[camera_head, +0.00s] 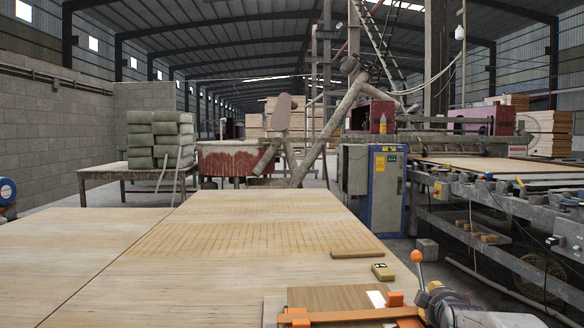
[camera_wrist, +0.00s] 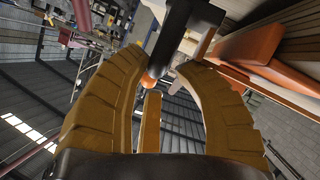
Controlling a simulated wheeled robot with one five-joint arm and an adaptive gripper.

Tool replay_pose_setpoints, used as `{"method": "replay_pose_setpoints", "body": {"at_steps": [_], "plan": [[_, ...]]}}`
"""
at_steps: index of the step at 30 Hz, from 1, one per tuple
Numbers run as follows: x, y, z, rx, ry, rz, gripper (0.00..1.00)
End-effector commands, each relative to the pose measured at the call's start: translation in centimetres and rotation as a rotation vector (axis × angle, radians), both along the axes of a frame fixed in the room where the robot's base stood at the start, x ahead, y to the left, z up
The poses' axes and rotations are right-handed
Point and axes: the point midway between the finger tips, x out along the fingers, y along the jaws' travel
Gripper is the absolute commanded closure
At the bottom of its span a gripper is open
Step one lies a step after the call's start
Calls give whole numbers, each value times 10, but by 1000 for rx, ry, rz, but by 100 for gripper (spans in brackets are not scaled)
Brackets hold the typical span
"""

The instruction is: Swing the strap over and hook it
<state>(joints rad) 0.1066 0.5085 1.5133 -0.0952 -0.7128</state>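An orange strap (camera_head: 345,316) lies across a wooden panel stack (camera_head: 335,297) at the table's front edge. Its orange band also shows at the upper right of the wrist view (camera_wrist: 258,45). A lever with an orange ball knob (camera_head: 418,256) stands at the stack's right side. My gripper (camera_head: 430,298) is beside the stack's right end, close to the lever. In the wrist view its brown fingers (camera_wrist: 160,60) are spread apart. A dark rod with an orange tip (camera_wrist: 168,45) runs across the space between the fingertips; contact cannot be told. The hook is not clearly visible.
A blue-grey cabinet (camera_head: 385,195) and a roller conveyor (camera_head: 500,205) stand to the right. The table's left side is clear.

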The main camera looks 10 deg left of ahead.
Motion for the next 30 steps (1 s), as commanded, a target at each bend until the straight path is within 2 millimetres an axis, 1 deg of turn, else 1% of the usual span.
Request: {"method": "replay_pose_setpoints", "body": {"at_steps": [1, 5, 21, 30], "plan": [[-1, 1, -7, 1, 14, 1, 62], [-7, 1, -6, 1, 16, 1, 62], [-51, 4, 14, 0, 7, -2, 62], [-65, 5, 21, 0, 7, -2, 62]]}}
